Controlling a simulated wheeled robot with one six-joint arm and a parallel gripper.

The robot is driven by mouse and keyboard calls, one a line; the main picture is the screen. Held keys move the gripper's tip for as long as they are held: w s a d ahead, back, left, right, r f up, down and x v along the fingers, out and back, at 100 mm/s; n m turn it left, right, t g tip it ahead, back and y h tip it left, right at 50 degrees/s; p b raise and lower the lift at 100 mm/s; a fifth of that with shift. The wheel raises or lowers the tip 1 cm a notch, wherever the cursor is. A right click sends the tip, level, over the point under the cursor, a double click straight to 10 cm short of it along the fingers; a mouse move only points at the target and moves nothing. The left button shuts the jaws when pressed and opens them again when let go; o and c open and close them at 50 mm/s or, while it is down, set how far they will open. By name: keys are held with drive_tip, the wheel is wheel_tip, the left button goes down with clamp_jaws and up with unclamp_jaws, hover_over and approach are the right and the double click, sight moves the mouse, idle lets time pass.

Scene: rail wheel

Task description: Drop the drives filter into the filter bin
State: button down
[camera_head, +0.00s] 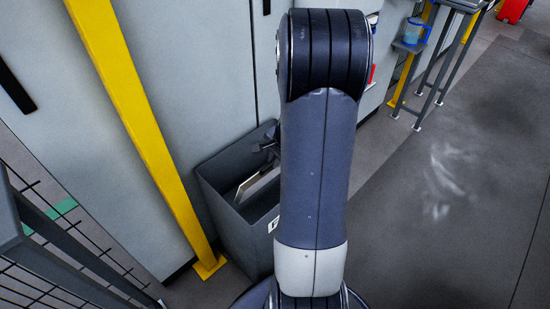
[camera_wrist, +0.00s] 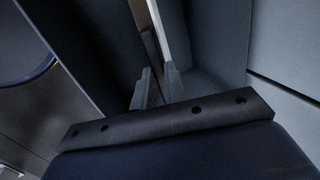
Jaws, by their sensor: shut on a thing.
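The grey filter bin (camera_head: 236,238) stands open-topped against the cabinet wall in the head view. The drives filter (camera_head: 256,186), a thin flat panel with a pale edge, is tilted inside the bin's mouth. My gripper (camera_head: 268,152) is over the bin and shut on the filter's upper end; my arm hides part of it and the bin's right side. In the wrist view, the two fingers (camera_wrist: 159,86) close on the filter (camera_wrist: 152,28), which runs away from them between dark bin walls. I cannot tell whether the filter touches the bin.
A yellow post (camera_head: 140,110) rises just left of the bin. A black wire mesh fence (camera_head: 60,245) is at the lower left. A metal stand with a blue jug (camera_head: 415,32) is at the upper right. The floor to the right is clear.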

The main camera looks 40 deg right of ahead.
drive_tip(key=shift+f+b, duration=0.75)
drive_tip(key=shift+f, duration=0.55)
drive_tip(key=c, duration=1.4)
unclamp_jaws()
drive_tip(key=p+v, duration=0.3)
drive_tip(key=v, duration=0.8)
wheel_tip(320, 180, up, 8)
drive_tip(key=p, duration=0.7)
